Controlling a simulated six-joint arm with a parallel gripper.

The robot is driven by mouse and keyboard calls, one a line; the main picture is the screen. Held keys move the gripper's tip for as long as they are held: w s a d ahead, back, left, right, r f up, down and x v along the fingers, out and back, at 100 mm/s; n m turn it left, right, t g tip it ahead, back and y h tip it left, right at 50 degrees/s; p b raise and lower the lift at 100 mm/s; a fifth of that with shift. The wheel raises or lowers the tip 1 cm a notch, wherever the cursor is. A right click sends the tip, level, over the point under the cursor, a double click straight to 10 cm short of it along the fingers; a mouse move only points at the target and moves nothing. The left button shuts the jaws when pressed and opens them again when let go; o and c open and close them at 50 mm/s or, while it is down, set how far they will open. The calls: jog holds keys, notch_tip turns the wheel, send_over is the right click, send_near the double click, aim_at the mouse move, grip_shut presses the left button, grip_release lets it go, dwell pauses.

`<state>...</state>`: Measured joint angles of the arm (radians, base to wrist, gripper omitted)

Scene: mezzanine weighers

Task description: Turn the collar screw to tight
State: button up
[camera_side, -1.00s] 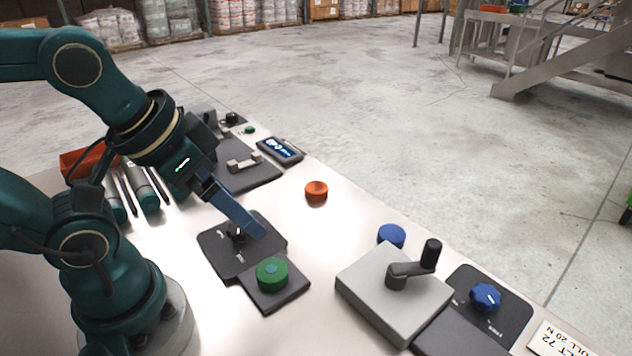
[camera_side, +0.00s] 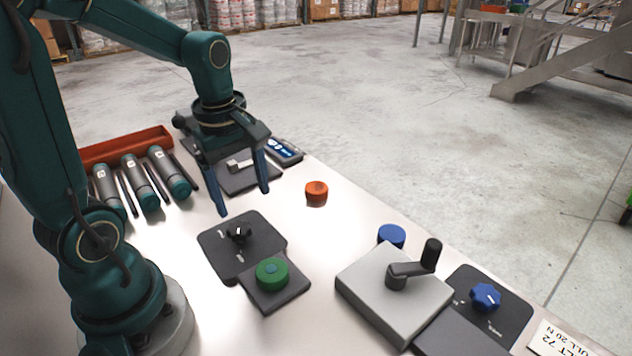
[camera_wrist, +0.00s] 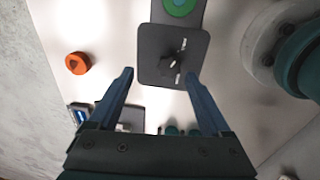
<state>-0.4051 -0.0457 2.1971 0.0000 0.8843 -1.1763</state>
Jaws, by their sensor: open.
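A small black knob (camera_side: 238,232) with a pale pointer line stands on a dark square plate (camera_side: 222,258) with small white marks, too small to read. The knob also shows in the wrist view (camera_wrist: 172,64). I take it as the collar screw, but no readable label confirms this. A blue lobed knob (camera_side: 485,297) sits on another marked dark plate at the right. My gripper (camera_side: 243,202) points down with its fingers apart and nothing between them. It is above the table, off the far edge of the black knob's plate and apart from the knob.
A green round button (camera_side: 271,273) adjoins the black knob's plate. An orange cap (camera_side: 316,192) and a blue cap (camera_side: 391,235) stand on the table. A grey block (camera_side: 385,300) carries a crank handle (camera_side: 415,265). Several grey-green cylinders (camera_side: 140,183) lie by a red-orange tray (camera_side: 125,146).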

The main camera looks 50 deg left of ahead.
aim_at(239, 227)
jog(key=shift+s+a+f+n+g, duration=0.3)
jog(key=shift+a+f, duration=0.2)
jog(key=shift+f, duration=0.15)
jog(key=shift+s+a+f+n+g, duration=0.15)
jog(key=shift+a+f+n+g, duration=0.15)
jog(key=shift+a+f, duration=0.25)
jog(key=shift+d+f, duration=0.1)
jog(key=shift+f, duration=2.4)
grip_shut()
